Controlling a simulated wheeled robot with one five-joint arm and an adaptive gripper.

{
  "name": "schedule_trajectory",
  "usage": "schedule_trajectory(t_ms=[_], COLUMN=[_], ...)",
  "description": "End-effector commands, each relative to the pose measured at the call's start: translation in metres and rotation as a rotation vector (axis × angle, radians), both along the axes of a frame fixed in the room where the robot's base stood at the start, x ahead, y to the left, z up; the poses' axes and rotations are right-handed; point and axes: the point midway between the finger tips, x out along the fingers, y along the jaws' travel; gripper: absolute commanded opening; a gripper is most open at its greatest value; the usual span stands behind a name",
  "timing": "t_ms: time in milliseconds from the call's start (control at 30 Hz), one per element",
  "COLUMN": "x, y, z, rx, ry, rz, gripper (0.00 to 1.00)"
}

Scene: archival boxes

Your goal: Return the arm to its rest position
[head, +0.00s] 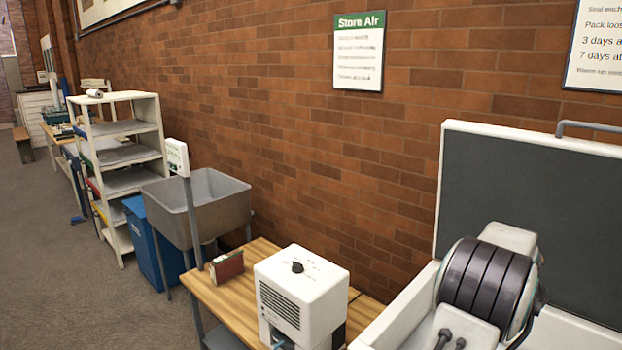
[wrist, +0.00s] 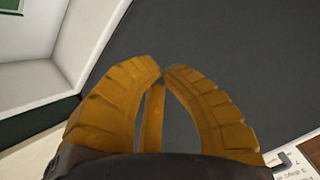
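My gripper (wrist: 163,70) shows in the wrist view with orange ribbed fingers. Its fingertips come together, and nothing is held between them. A dark grey surface fills the space beyond the fingers, apart from them as far as I can tell. In the head view, part of my arm (head: 488,282), with dark ribbed and white parts, is at the lower right, in front of the dark grey panel (head: 530,200) of a white-rimmed open case. My gripper is not visible in the head view.
A white boxy machine (head: 303,290) and a small dark red box (head: 226,267) stand on a wooden table (head: 265,248). A grey sink (head: 200,205), blue bin (head: 152,245) and white shelf (head: 125,150) stand along the brick wall. Open floor (head: 75,290) lies at the left.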

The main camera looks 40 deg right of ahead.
Motion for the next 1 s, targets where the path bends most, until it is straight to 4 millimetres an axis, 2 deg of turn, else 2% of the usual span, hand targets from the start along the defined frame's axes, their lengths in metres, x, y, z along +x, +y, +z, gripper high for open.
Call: schedule_trajectory(t_ms=[33, 133, 233, 333, 467, 500, 700, 800, 1000], x=[-0.001, -0.005, -0.008, 0.005, 0.031, 0.039, 0.073, 0.083, 0.097], y=[0.018, 0.064, 0.124, 0.189, 0.273, 0.299, 0.424, 0.469, 0.534], z=[-0.031, -0.078, -0.110, -0.125, -0.126, -0.124, -0.106, -0.099, -0.085], rx=[0.102, 0.299, 0.489, 0.647, 0.794, 0.828, 0.908, 0.872, 0.708], ry=[0.065, 0.186, 0.286, 0.367, 0.455, 0.481, 0.619, 0.688, 0.803], rz=[0.039, 0.138, 0.259, 0.413, 0.624, 0.688, 0.978, 1.100, 1.338], gripper=[0.00, 0.00, 0.00, 0.00, 0.00, 0.00, 0.00, 0.00, 0.00])
